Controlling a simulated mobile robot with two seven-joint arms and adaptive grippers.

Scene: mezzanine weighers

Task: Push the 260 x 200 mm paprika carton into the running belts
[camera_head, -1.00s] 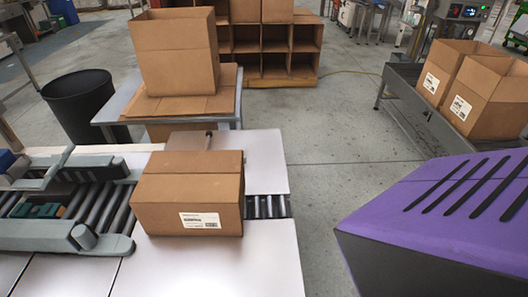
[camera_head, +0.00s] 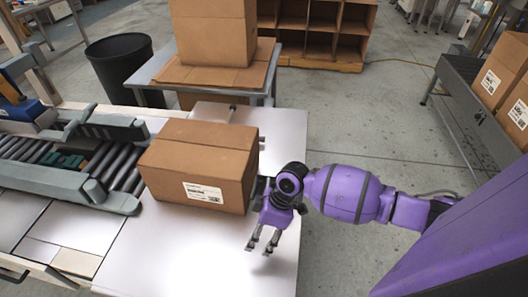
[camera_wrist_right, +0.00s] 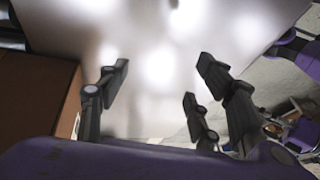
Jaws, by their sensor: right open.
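A closed brown carton (camera_head: 190,145) with a white label on its front sits on the white tabletop (camera_head: 170,255). It also fills the left edge of the right wrist view (camera_wrist_right: 30,95). The belts with rollers between grey side guides (camera_head: 75,165) lie to the left of the carton, whose left end is close to the guide ends. My right gripper (camera_head: 261,247) is at the carton's right side, fingers open, empty and pointing over the tabletop; it also shows in the wrist view (camera_wrist_right: 163,75). I cannot tell whether it touches the carton. My left gripper is not in view.
An open carton (camera_head: 214,30) stands on a side table behind. A black bin (camera_head: 120,65) is at back left, and a wooden shelf (camera_head: 320,30) at the back. More cartons (camera_head: 510,95) stand on a conveyor (camera_head: 470,110) at right. The tabletop front is clear.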

